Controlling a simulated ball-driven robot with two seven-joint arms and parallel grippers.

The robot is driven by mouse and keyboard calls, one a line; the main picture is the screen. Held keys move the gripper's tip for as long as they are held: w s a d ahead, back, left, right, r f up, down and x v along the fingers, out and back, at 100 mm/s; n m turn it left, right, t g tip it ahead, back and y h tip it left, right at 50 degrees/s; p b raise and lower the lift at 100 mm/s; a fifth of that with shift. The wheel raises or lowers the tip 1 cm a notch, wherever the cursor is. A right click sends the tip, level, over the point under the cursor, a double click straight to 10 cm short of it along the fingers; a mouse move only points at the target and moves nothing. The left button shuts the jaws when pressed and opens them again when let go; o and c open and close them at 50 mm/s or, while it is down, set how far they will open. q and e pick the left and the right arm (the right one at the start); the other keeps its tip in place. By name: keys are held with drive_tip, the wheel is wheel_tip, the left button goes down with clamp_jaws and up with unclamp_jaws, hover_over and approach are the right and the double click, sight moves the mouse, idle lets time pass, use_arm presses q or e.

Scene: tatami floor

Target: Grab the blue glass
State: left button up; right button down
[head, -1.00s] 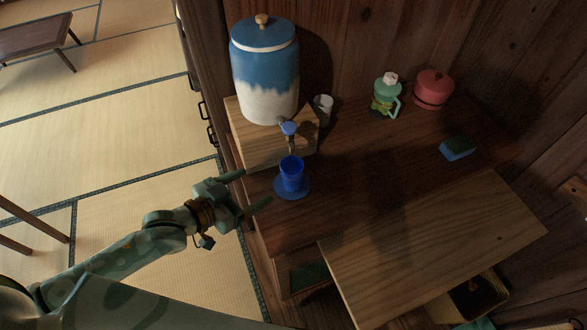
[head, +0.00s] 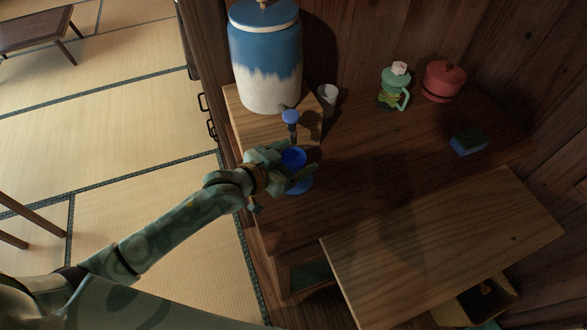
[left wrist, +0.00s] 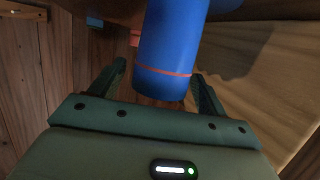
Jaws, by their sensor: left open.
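The blue glass (head: 293,157) stands upright on the wooden counter, below the tap of the blue-and-white dispenser. A blue saucer (head: 302,186) shows under it, partly hidden by my gripper. My left gripper (head: 286,168) is at the glass, with its fingers open on either side of it. In the left wrist view the blue glass (left wrist: 166,55) reaches in between the two spread fingers of the gripper (left wrist: 158,88), with a thin orange line across it. A gap shows beside the left finger; contact at the right finger is unclear. My right gripper is not in view.
The dispenser (head: 265,60) stands on a wooden block (head: 240,120), its tap (head: 290,117) close above the glass. A grey cup (head: 328,93), green jug (head: 393,88), red pot (head: 442,82) and blue-green sponge (head: 468,143) stand farther right. A wooden board (head: 440,245) lies in front.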

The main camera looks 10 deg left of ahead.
use_arm(q)
drive_tip(key=c, duration=1.1)
drive_tip(key=shift+r, duration=0.15)
